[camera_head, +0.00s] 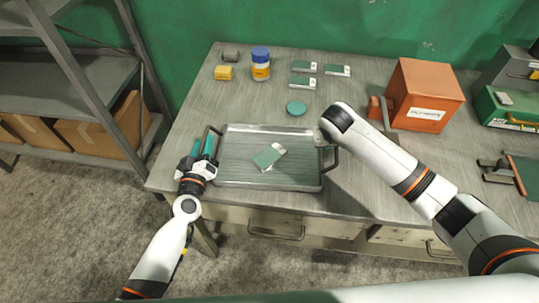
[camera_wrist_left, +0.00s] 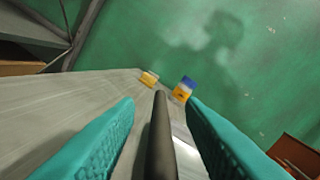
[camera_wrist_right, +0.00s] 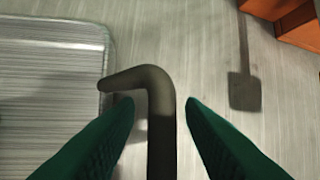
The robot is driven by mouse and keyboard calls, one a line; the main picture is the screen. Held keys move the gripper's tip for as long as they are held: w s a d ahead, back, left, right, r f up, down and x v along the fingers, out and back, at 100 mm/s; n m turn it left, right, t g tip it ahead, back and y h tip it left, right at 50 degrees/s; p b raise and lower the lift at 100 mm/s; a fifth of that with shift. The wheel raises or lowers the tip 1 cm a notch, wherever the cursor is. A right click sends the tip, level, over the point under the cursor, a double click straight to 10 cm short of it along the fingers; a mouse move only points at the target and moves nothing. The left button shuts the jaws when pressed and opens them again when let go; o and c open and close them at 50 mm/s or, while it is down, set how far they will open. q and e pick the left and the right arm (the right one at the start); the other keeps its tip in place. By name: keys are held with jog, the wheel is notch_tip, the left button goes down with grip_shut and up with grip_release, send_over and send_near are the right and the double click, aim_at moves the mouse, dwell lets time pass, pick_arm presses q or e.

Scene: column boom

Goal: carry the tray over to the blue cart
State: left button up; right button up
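The tray (camera_head: 238,158) is a shallow grey metal pan lying flat on the workbench, with a dark handle at each end. A green and white card (camera_head: 269,156) lies in it. My left gripper (camera_head: 203,147) is at the left handle; the left wrist view shows its teal fingers open, with the handle bar (camera_wrist_left: 161,140) between them and gaps on both sides. My right gripper (camera_wrist_right: 160,108) is at the right handle (camera_wrist_right: 160,125), its fingers open on either side of the bar; in the head view my right arm hides its fingers. The blue cart is not in view.
A metal shelf (camera_head: 65,80) stands at left. Floor (camera_head: 70,220) shows clear at front left.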

pick_arm(q)
grip_shut()
pick_arm(e)
grip_shut()
